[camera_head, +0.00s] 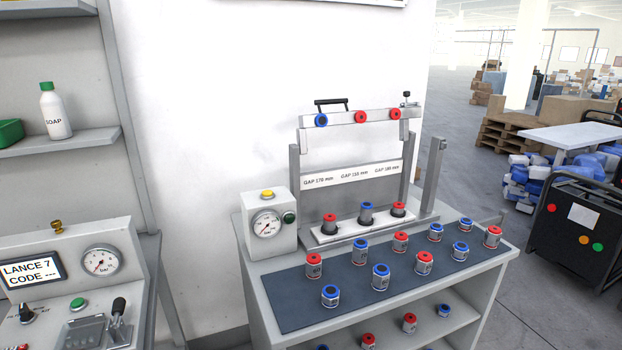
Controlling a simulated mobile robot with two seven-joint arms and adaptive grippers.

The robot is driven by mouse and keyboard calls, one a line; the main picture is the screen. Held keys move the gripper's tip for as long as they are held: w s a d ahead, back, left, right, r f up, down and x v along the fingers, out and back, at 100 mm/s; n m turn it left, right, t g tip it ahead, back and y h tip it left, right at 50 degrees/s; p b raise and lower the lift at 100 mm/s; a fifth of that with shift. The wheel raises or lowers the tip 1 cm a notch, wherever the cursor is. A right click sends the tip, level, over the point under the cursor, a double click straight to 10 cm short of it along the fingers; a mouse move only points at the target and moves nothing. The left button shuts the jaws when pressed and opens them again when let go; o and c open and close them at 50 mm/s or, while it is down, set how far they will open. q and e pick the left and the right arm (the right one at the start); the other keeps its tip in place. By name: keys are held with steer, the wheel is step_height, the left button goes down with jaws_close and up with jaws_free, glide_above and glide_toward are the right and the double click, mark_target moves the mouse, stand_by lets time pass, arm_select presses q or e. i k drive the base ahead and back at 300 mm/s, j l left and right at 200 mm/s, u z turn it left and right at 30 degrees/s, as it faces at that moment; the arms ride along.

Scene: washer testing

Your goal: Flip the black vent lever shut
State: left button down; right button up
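A black-handled lever (118,308) stands up from the grey control panel (60,262) at the lower left. Its handle is roughly upright, tilted slightly right, on a metal base. I cannot read a vent label on it, so I cannot tell for sure that it is the vent lever. A black rotary knob (27,313) and a green button (78,304) are on the same panel. A second black bar handle (331,103) sits on top of the raised crossbar of the test rig. Neither of my grippers is in view.
A display (30,270) reads "LANCE 7 CODE ---", beside a dial gauge (101,261). A soap bottle (55,112) stands on the shelf above. To the right, a bench with a dark mat (300,310) holds several red- and blue-capped cylinders and a gauge box (266,207).

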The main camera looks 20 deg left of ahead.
mark_target(119, 306)
steer(key=i+l+u, duration=0.2)
steer(key=l+u, duration=0.2)
steer(key=i+l+u, duration=0.1)
steer(key=l+u, duration=0.25)
steer(key=i+l+u, duration=0.1)
steer(key=l+u, duration=0.65)
